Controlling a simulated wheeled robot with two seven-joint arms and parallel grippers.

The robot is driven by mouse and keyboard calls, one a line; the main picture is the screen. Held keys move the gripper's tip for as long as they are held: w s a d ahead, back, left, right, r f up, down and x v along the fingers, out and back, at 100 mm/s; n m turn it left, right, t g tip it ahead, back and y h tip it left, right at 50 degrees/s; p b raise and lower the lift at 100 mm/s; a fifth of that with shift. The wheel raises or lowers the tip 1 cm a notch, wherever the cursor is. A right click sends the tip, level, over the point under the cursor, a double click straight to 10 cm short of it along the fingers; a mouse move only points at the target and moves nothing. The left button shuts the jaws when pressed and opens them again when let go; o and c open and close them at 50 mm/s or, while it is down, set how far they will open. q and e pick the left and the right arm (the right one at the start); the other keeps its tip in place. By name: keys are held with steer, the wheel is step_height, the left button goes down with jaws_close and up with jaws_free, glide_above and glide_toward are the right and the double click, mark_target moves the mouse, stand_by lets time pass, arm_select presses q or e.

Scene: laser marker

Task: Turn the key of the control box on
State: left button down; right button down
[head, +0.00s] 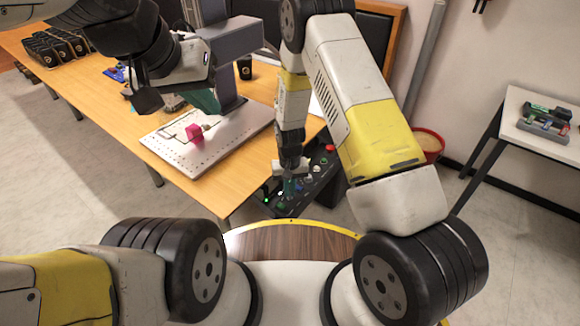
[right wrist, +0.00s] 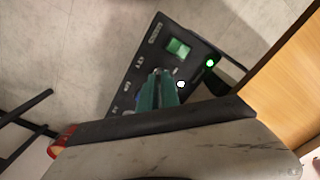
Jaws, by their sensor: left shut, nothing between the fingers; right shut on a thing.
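The black control box (head: 325,174) sits at the table's near right corner, with several buttons and lights on its sloping panel. In the right wrist view, the box panel (right wrist: 145,58) shows a green square switch (right wrist: 179,47) and a lit green light (right wrist: 210,63). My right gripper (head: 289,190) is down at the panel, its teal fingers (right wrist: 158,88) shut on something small. The fingers hide it; it is likely the key, but its angle cannot be told. My left gripper (head: 207,102) is shut and empty above the table, beside the grey machine's column.
A white plate (head: 235,133) with a pink object (head: 195,133) lies on the wooden table (head: 150,160). The grey laser machine (head: 232,45) stands behind it. Black items (head: 55,48) sit at the far left. A white side table (head: 535,130) stands right.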

steer(key=shift+w, duration=0.1)
steer(key=c, duration=1.6)
jaws_free()
steer(key=shift+r, duration=3.95)
